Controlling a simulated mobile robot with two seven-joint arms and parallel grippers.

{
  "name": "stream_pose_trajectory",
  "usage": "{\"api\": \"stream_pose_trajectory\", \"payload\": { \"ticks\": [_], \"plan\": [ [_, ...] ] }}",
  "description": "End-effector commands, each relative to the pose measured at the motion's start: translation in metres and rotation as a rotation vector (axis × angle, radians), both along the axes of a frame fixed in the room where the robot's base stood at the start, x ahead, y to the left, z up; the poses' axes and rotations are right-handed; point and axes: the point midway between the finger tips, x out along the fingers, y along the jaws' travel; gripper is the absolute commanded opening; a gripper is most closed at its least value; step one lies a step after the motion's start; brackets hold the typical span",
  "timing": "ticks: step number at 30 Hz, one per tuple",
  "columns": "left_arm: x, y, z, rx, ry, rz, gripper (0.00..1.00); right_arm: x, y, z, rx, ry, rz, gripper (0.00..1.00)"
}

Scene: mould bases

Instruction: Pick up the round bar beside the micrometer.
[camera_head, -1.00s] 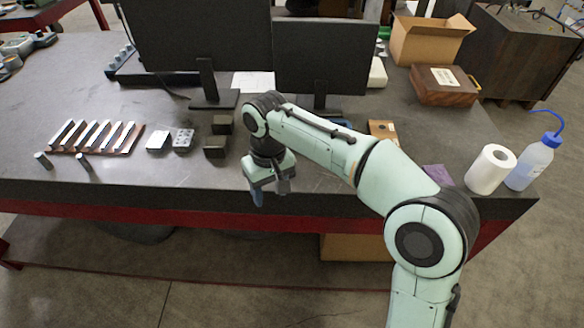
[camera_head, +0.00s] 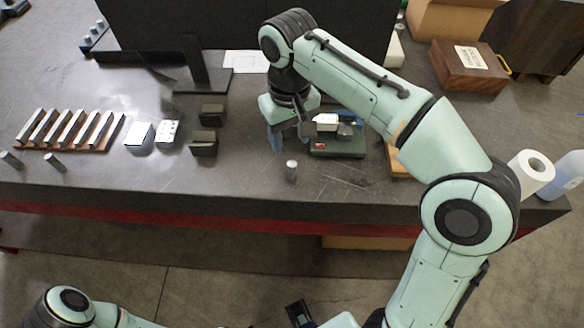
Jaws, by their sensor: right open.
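A short grey round bar (camera_head: 291,171) stands upright near the front of the table. Just behind and right of it is a dark green base (camera_head: 338,146) with a pale block and a small metal device on it, which I take for the micrometer; my right arm covers part of it. My right gripper (camera_head: 288,138) is open and empty, pointing down behind the bar and left of the green base. It is apart from the bar. At the bottom edge a dark part (camera_head: 299,313), probably my left gripper, is cut off; its jaws are unclear.
Two more round bars (camera_head: 55,162) stand at the left, before a brown rack (camera_head: 70,140) of metal strips. Metal blocks (camera_head: 168,132) and dark blocks (camera_head: 204,143) lie left of the gripper. Monitors stand behind; a paper roll (camera_head: 530,172) is at right.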

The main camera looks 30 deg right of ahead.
Motion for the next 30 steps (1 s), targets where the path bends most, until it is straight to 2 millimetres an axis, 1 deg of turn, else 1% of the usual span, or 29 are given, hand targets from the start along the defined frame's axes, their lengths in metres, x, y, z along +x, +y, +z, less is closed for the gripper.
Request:
{"api": "stream_pose_trajectory", "payload": {
  "ticks": [1,3,6,11,14,18,21,24,30],
  "plan": [
    [-0.002,0.000,-0.006,0.000,0.003,0.000,0.43,-0.001,-0.001,-0.014,-0.001,0.004,-0.001,0.53],
    [-0.003,0.000,-0.010,0.000,0.004,0.000,0.43,-0.001,-0.001,-0.026,-0.001,0.003,-0.001,0.53],
    [-0.004,0.000,-0.012,-0.001,0.005,-0.001,0.43,-0.001,0.000,-0.038,0.000,0.002,-0.001,0.53],
    [-0.005,0.000,-0.014,-0.001,0.005,-0.001,0.43,-0.001,0.000,-0.047,0.000,0.001,-0.001,0.53],
    [-0.006,0.000,-0.018,0.000,0.006,-0.001,0.43,-0.003,-0.001,-0.059,0.000,0.002,-0.001,0.53],
    [-0.008,0.000,-0.024,-0.001,0.008,-0.001,0.43,-0.006,-0.002,-0.081,0.000,0.002,-0.001,0.53],
    [-0.008,0.000,-0.026,0.000,0.010,-0.001,0.43,-0.006,-0.002,-0.092,0.000,0.001,-0.001,0.53],
    [-0.008,0.000,-0.026,0.000,0.010,-0.001,0.43,-0.006,-0.002,-0.097,0.000,0.001,-0.001,0.53],
    [-0.008,0.000,-0.026,0.000,0.010,-0.001,0.43,-0.005,-0.001,-0.097,0.000,0.000,-0.001,0.53]
  ]
}}
